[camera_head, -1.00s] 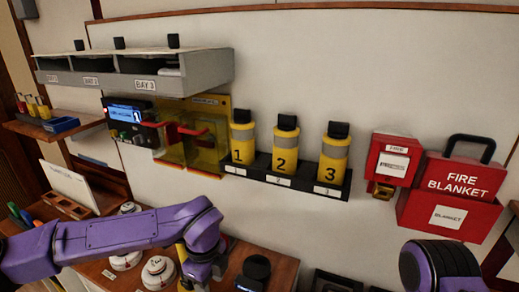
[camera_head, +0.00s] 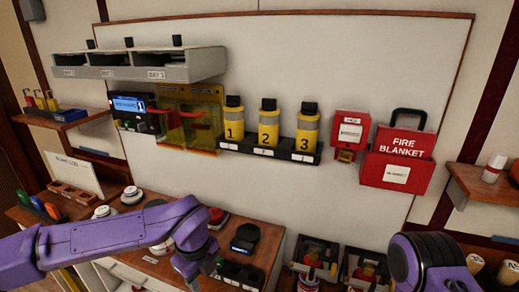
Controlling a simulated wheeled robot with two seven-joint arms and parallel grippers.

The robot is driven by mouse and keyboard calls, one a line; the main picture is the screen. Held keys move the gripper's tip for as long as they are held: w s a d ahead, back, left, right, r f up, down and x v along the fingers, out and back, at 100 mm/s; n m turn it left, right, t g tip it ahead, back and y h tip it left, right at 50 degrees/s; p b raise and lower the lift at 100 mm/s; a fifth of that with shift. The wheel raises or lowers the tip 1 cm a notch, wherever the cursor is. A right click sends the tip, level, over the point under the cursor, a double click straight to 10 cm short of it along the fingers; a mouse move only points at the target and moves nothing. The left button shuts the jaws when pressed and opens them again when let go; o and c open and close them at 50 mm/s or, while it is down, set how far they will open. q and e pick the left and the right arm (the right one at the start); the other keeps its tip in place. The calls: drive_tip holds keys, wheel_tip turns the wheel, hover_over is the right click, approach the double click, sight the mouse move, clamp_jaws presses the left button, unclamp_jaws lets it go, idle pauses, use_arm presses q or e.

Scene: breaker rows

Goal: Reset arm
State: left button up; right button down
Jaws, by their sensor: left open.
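My left arm reaches in from the left over the wooden counter. Its gripper (camera_head: 197,272) points down in front of the counter's middle, open, with nothing seen between its fingers. My purple right arm shows only as a rounded link at the lower right; its gripper is outside the view. On the wall, a breaker unit with a lit blue display (camera_head: 129,104) stands beside yellow see-through covers (camera_head: 197,122) with red handles. Both are well above and behind the left gripper.
Three yellow numbered canisters (camera_head: 268,130) stand in a black wall rack. A red fire blanket box (camera_head: 396,165) hangs to their right. The counter holds a red button (camera_head: 216,216), a black knob device (camera_head: 243,240) and white round devices (camera_head: 131,195). A grey bay shelf (camera_head: 150,68) is above.

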use_arm(q)
drive_tip(key=s+f+m+t+y+b, duration=0.15)
drive_tip(key=s+f+m, duration=0.45)
drive_tip(key=f+m, duration=0.75)
drive_tip(key=s+f+m+t+b, duration=0.3)
drive_tip(key=s+f+m, duration=0.2)
drive_tip(key=f+m, duration=0.9)
drive_tip(key=s+a+f+m+g+y+b, duration=0.1)
drive_tip(key=s+a+f+m+b, duration=0.1)
drive_tip(key=s+a+f+m, duration=0.2)
drive_tip(key=s+a+f+m+g+y+b, duration=0.1)
drive_tip(key=s+a+f+m+b, duration=0.2)
drive_tip(key=s+a+m, duration=0.5)
drive_tip(key=s+a+f, duration=0.1)
drive_tip(key=s+a, duration=0.1)
drive_tip(key=a, duration=0.3)
drive_tip(key=shift+f+m, duration=0.35)
drive_tip(key=shift+f, duration=0.05)
drive_tip(key=shift+c, duration=0.3)
